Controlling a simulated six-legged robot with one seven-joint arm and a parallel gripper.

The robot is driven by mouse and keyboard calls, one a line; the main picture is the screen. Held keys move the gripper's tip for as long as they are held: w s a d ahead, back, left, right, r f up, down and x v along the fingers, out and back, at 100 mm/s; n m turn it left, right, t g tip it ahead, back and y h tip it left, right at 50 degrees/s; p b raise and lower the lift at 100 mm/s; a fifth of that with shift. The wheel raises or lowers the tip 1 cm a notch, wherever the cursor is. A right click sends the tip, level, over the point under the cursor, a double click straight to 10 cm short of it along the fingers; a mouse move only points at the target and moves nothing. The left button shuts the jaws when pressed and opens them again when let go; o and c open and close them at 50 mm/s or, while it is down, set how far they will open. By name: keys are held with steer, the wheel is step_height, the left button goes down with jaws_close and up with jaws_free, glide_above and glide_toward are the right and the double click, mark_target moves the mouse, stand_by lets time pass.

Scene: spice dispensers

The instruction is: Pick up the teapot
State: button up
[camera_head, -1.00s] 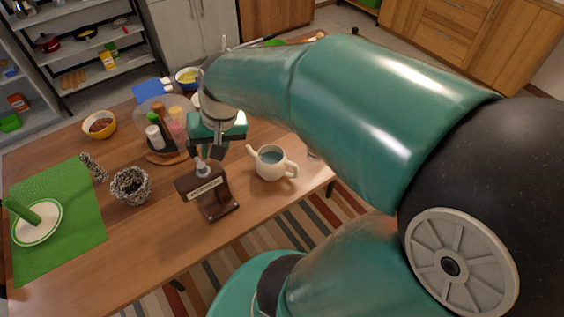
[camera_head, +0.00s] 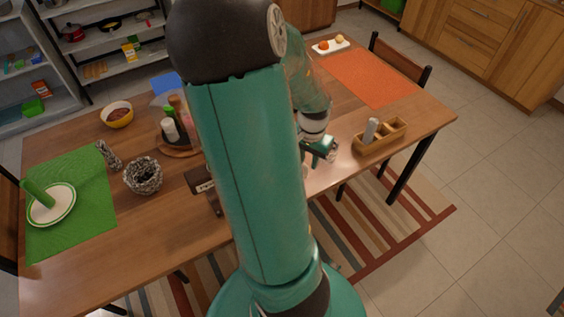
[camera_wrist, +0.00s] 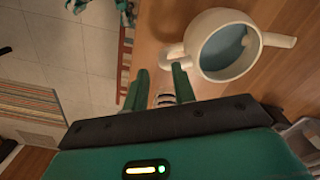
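The white teapot (camera_wrist: 228,72) shows in the wrist view at the upper right, its open top showing bluish inside. My gripper (camera_wrist: 159,72) is open, with two green fingers apart. The teapot body is to the right of both fingers.
An orange mat (camera_head: 372,77) lies at the back right. A round spice stand is partly behind my arm.

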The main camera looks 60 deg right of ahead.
mark_target(306, 172)
steer(key=f, duration=0.7)
steer(key=shift+w+d+f, duration=0.2)
steer(key=shift+c, duration=0.5)
jaws_close()
